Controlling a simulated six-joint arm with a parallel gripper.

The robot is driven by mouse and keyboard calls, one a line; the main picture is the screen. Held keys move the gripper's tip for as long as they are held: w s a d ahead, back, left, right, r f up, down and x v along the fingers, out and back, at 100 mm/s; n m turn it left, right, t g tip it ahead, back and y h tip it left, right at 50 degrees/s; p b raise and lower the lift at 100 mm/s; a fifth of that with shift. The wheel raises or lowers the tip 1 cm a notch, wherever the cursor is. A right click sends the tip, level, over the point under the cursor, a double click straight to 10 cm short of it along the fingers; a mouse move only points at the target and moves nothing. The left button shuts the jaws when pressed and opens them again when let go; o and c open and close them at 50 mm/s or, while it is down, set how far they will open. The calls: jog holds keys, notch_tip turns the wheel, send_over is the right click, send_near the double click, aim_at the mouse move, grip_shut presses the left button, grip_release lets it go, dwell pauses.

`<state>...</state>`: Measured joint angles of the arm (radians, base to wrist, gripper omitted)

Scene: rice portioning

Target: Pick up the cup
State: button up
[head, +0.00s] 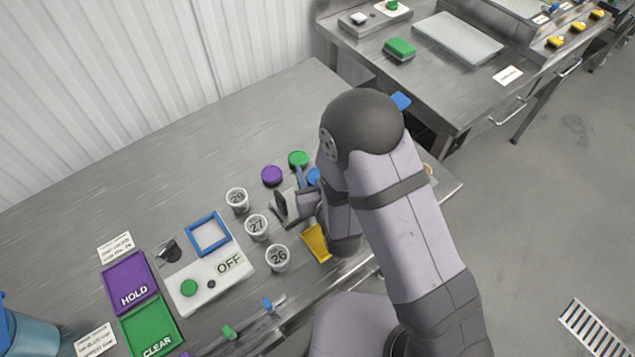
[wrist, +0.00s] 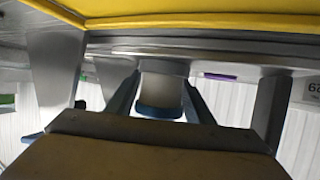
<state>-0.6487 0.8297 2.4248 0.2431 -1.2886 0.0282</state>
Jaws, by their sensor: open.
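My gripper (head: 290,200) is low over the counter, right of the white cups marked 29 (head: 237,200), 27 (head: 257,227) and 26 (head: 277,258). Its jaws are apart. In the wrist view, which looks upside down, a pale cup-like thing with a blue end (wrist: 160,95) shows between the grey finger bars. I cannot tell whether it lies between the tips or beyond them. In the head view my gripper and arm hide part of that area; a blue round piece (head: 313,177) shows just behind the gripper.
Purple (head: 271,175) and green (head: 298,158) round pieces lie behind the gripper. A yellow tray (head: 316,243) is close in front. A white panel marked OFF (head: 205,290), a purple HOLD tray (head: 130,283) and a green CLEAR tray (head: 151,327) are left. The back-left counter is clear.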

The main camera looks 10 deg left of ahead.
jog(key=c, duration=0.7)
jog(key=shift+c, duration=0.2)
jog(key=shift+r, duration=0.15)
notch_tip(320, 180, up, 10)
dwell(0.6)
